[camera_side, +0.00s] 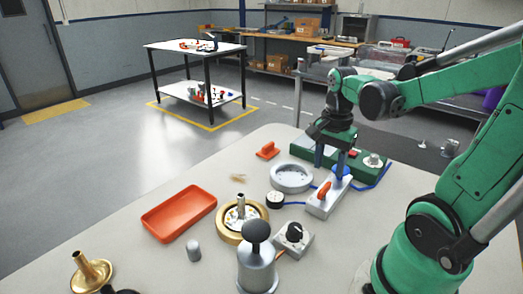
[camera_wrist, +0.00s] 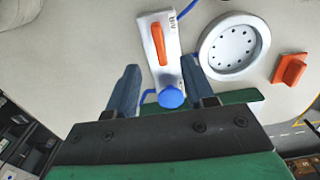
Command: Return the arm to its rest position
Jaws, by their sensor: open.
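My green arm reaches in from the right in the side view. My gripper (camera_side: 331,162) points down over the work table (camera_side: 130,235), its two blue-grey fingers apart with nothing held between them. In the wrist view my gripper (camera_wrist: 160,72) is also spread. A blue round knob (camera_wrist: 171,97) shows between the fingers, on the near end of a pale block (camera_wrist: 172,60) with an orange lever (camera_wrist: 158,43). In the side view the fingers are just above or beside that block (camera_side: 322,209); the exact gap cannot be told.
A white round dish with holes (camera_side: 291,178) and an orange-handled piece (camera_side: 267,151) lie close by. A green fixture (camera_side: 312,152) sits behind the fingers. An orange tray (camera_side: 180,213), brass ring (camera_side: 243,215) and metal cylinder with black knob (camera_side: 257,262) stand left and in front.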

